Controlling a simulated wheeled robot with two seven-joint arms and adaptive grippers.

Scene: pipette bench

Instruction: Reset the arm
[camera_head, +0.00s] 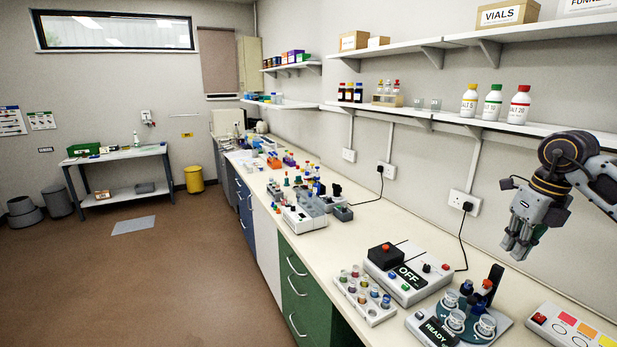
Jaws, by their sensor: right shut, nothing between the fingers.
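My right gripper (518,246) hangs at the right side of the head view, with its fingers pointing down. It is shut and empty, raised above the bench (400,240) and apart from everything on it. My right arm comes in from the right edge, in front of the wall below the shelf. My left gripper is not in view.
Below the gripper are a device reading READY (432,332) with clear cups and a panel with coloured squares (570,329). Further left are a box reading OFF (409,277) and a vial rack (364,296). Shelf bottles (519,104) stand above. The floor is mostly clear.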

